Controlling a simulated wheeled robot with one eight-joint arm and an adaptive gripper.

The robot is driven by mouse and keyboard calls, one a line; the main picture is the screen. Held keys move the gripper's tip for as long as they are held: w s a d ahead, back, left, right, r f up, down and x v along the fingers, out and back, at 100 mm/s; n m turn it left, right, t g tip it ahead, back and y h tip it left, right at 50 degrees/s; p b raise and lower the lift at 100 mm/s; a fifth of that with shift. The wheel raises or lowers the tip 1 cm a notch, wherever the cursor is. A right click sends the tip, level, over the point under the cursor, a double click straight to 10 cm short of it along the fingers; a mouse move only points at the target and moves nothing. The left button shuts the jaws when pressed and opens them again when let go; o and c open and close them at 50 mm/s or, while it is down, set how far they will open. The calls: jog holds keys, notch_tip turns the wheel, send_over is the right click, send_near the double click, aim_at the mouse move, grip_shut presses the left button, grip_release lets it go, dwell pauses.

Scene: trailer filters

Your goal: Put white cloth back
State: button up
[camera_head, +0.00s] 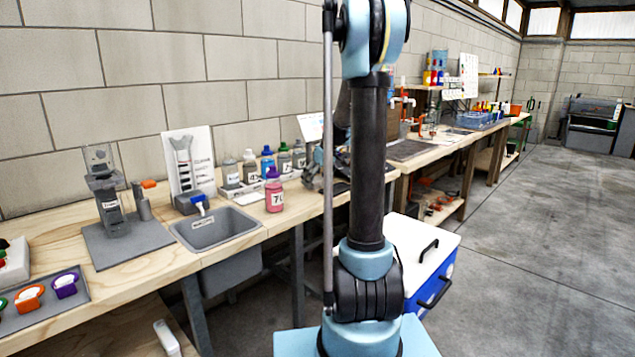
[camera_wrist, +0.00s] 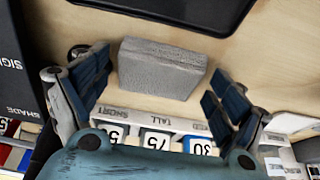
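In the wrist view a pale grey-white, folded, block-shaped piece with a rough weave, which looks like the white cloth (camera_wrist: 162,68), lies on the wooden bench top (camera_wrist: 130,107). My gripper (camera_wrist: 157,78) is open, its two blue-padded fingers spread to the left and right of the cloth. Clear gaps show between the cloth and both fingers, with nothing between the pads. How high the fingers are above the bench is hard to tell. In the head view my arm hides this spot, and I cannot make out the cloth.
In the wrist view a label strip (camera_wrist: 170,122) with numbered cards is just below the cloth, and a dark-framed panel (camera_wrist: 185,8) lies above it. A dark lettered board (camera_wrist: 22,70) stands left. In the head view bottles (camera_head: 274,192) and a grey sink (camera_head: 215,230) are on the bench.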

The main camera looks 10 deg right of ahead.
jog(key=shift+r, duration=0.1)
jog(key=v, duration=1.1)
jog(key=s+a+m, duration=0.2)
jog(key=s, duration=1)
jog(key=s+f+m+h, duration=0.1)
jog(key=s+f, duration=0.4)
jog(key=s, duration=0.4)
jog(key=s+f+m+g, duration=0.1)
jog(key=s+f+m, duration=0.1)
jog(key=s+f, duration=0.4)
jog(key=s+f+m+h, duration=0.1)
jog(key=s+f, duration=0.5)
jog(key=s, duration=0.7)
jog(key=shift+s+a+m+h, duration=0.25)
jog(key=shift+a+m+h, duration=0.05)
jog(key=shift+m, duration=0.2)
jog(key=shift+f, duration=0.2)
